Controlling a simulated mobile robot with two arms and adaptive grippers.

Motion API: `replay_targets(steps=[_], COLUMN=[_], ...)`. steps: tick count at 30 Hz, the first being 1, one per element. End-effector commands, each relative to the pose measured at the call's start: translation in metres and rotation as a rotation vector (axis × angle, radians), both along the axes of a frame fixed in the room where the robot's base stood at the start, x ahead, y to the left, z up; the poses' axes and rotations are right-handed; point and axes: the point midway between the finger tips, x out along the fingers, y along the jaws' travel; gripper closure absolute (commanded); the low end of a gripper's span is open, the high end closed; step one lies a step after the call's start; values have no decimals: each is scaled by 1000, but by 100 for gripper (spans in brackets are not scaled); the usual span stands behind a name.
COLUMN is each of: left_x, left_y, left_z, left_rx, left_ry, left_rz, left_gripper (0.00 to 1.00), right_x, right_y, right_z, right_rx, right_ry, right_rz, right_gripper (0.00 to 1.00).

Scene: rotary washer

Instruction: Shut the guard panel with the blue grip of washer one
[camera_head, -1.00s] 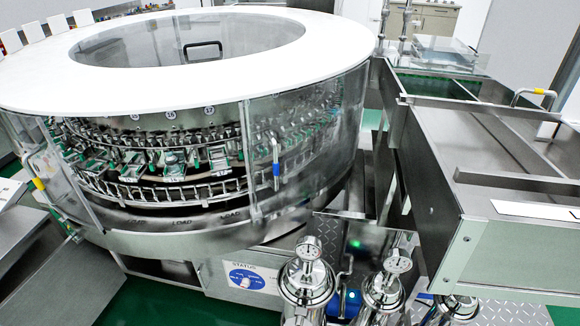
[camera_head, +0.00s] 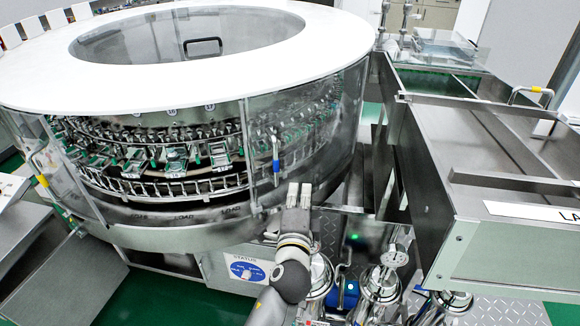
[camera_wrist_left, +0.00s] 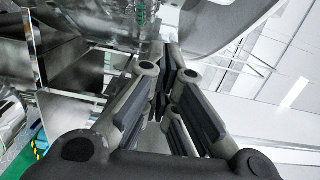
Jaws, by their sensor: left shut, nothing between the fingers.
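The washer (camera_head: 180,238) is a large round machine with a white ring top and clear curved guards. The clear guard panel (camera_head: 312,125) with the blue grip (camera_head: 276,165) is at its front right. The grip is a thin upright bar with a blue sleeve. To the panel's left, a wide stretch of the carousel shows, with no clear pane that I can make out in front. My left gripper (camera_head: 299,196) is shut and empty, pointing up, below and right of the blue grip and apart from it. Its fingers also show in the left wrist view (camera_wrist_left: 166,75). My right gripper is out of view.
Another clear panel with a yellow grip (camera_head: 40,176) is at the washer's left. Steel filter housings (camera_head: 380,285) stand below and right of my left gripper. A steel conveyor housing (camera_head: 490,170) fills the right side. A status sign (camera_head: 247,271) is low in front.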

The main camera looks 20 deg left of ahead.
Motion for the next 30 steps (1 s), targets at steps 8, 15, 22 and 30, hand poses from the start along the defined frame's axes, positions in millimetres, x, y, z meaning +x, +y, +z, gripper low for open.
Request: replay_targets(steps=[8, 15, 22, 30], left_x=[24, 65, 101, 84], left_y=[-1, 7, 14, 44], left_z=[7, 7, 6, 7], left_rx=[33, 29, 28, 29], left_ry=[-16, -15, -14, -12], left_rz=[-12, -10, -11, -9], left_gripper=[100, 100, 100, 100], right_x=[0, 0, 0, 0], right_y=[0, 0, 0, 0], right_z=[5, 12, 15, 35], right_rx=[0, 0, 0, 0], right_ry=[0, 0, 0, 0], right_rz=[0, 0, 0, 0], right_gripper=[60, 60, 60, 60])
